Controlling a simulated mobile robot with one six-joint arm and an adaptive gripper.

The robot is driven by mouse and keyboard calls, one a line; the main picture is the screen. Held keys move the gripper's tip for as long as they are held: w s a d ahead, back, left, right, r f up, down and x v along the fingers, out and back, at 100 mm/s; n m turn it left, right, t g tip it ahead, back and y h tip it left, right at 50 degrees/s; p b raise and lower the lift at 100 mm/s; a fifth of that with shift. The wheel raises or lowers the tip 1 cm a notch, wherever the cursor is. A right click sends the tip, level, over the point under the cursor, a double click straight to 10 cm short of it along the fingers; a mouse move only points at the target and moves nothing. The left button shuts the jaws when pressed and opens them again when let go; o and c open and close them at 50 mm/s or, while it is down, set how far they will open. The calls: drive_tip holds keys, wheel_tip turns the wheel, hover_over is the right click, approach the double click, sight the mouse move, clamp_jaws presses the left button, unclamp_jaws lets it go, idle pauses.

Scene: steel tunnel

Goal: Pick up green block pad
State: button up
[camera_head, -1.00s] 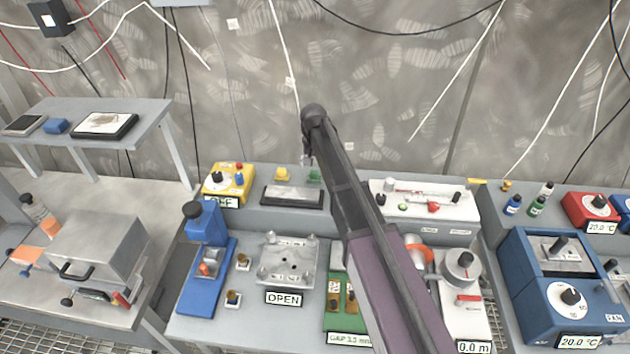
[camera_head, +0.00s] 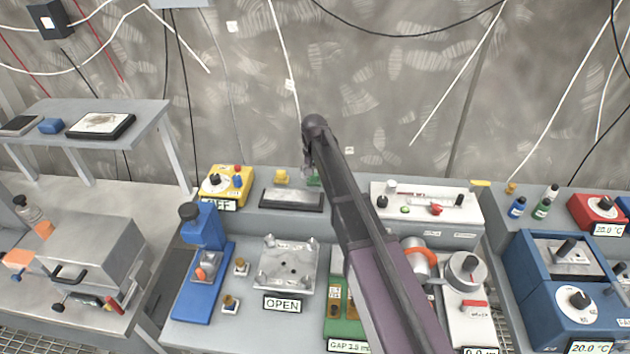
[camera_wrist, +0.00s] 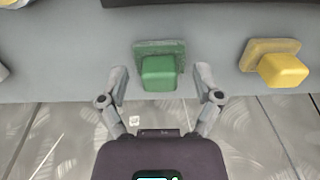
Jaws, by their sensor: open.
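The green block pad (camera_wrist: 159,72) is a small green block on a flat green base, on the grey raised shelf. In the wrist view it sits between and just beyond the two open fingers of my gripper (camera_wrist: 160,84); they appear apart from it, though exact depth is hard to tell. In the head view only a sliver of the green block pad (camera_head: 314,181) shows beside my arm. My gripper (camera_head: 307,172) is above it there, mostly hidden by my wrist.
A yellow block pad (camera_head: 281,177) stands beside the green one. A yellow switch box (camera_head: 226,184) is to the left and a white panel (camera_head: 425,208) to the right. The wall (camera_head: 400,90) rises close behind.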

drive_tip(key=c, duration=1)
drive_tip(key=shift+r, duration=0.2)
drive_tip(key=shift+c, duration=0.2)
wheel_tip(320, 180, up, 4)
drive_tip(key=p, duration=0.4)
drive_tip(key=shift+f, duration=0.2)
drive_tip(key=s+d+r+p, duration=0.1)
drive_tip(key=s+d, duration=0.1)
drive_tip(key=s, duration=1.4)
drive_tip(key=shift+d, duration=0.15)
